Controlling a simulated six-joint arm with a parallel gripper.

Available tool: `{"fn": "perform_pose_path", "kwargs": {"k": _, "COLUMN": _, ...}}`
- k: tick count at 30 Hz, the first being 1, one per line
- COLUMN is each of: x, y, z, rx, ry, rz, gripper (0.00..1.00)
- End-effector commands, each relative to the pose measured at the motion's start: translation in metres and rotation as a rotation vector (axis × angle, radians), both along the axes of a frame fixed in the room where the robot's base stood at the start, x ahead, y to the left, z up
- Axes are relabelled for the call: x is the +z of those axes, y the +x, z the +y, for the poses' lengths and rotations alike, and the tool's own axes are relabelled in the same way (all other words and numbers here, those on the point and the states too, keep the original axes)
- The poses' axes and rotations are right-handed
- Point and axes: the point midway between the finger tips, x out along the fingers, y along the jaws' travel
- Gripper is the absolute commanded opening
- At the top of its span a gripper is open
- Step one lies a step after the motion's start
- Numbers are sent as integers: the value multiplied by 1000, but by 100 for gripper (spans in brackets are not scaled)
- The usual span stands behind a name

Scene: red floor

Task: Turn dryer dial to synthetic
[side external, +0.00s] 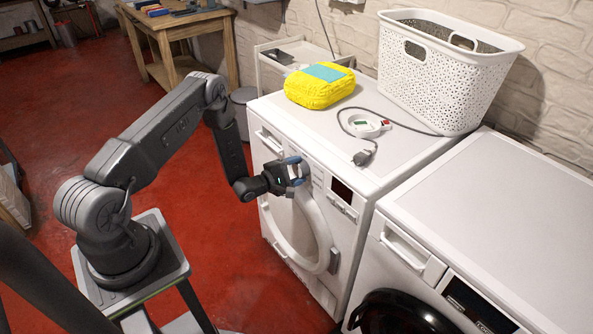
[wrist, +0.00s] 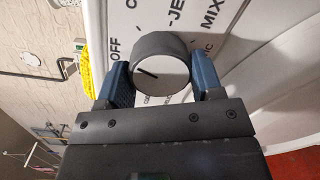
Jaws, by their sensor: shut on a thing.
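The dryer dial (wrist: 166,62), a grey-sided knob with a pale face and a short dark mark, fills the middle of the wrist view. Its mark lies left of centre and points left. Around it are printed labels: OFF at upper left, MIX at upper right, and others partly cut off or covered. I cannot read a synthetic label. My gripper (wrist: 160,72) is shut on the dial, with one blue finger on each side. In the side view, my gripper (side external: 297,172) is at the front panel of the white dryer (side external: 347,95), above its round door.
On the dryer's top are a yellow package (side external: 319,86), a cable with a plug (side external: 363,156) and a white perforated basket (side external: 446,72). A second white machine (side external: 500,205) with a dark round door stands at right. The red floor (side external: 240,285) in front is open.

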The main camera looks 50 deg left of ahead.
Motion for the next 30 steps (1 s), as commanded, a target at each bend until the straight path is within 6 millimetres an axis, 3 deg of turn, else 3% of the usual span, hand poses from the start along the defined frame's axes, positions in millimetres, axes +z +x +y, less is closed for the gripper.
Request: {"fn": "perform_pose_path", "kwargs": {"k": 30, "x": 2, "y": -1, "z": -1, "rx": 0, "ry": 963, "rz": 3, "gripper": 36}}
